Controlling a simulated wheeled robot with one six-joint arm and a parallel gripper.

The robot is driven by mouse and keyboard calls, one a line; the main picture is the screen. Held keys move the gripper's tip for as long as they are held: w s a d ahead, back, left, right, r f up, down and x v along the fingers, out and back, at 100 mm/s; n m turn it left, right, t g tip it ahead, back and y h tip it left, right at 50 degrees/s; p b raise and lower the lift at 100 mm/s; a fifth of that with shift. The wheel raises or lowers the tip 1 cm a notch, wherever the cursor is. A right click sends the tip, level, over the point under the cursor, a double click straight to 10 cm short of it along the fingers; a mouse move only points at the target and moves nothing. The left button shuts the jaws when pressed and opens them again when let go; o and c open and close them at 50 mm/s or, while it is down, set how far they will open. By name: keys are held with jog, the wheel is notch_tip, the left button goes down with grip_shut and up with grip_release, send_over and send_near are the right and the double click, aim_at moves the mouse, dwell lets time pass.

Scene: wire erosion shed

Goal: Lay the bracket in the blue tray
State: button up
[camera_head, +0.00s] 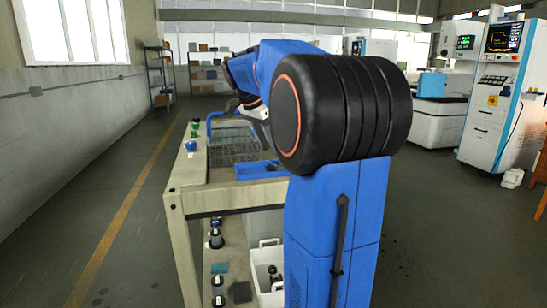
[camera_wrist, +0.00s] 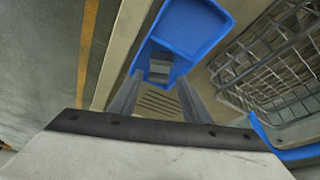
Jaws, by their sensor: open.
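I see no finger contact, and the height gap cannot be told. In the head view my arm hides the fingertips.
A wire basket (camera_head: 232,148) with a blue handle stands beside the tray; it is also at right in the wrist view (camera_wrist: 275,75). Small knobs and parts stand along the bench's left edge. A white bin (camera_head: 264,262) sits on the lower shelf. Floor at left is clear.

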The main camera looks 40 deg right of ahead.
jog(key=v, duration=0.5)
jog(key=s+a+f+n+t+y, duration=0.1)
jog(key=s+a+f+n, duration=0.15)
jog(key=a, duration=0.25)
jog(key=s+a+f+n+t, duration=0.1)
jog(key=s+a+f+n, duration=0.15)
jog(key=a, duration=0.25)
jog(key=s+a+f+n+t+y, duration=0.3)
jog(key=s+a+f+n, duration=1.1)
jog(key=s+a+f, duration=0.3)
jog(key=a+f, duration=0.3)
jog(key=f, duration=0.1)
jog(key=shift+n+t+y, duration=0.3)
jog(key=shift+n, duration=0.1)
jog(key=shift+s+a, duration=0.1)
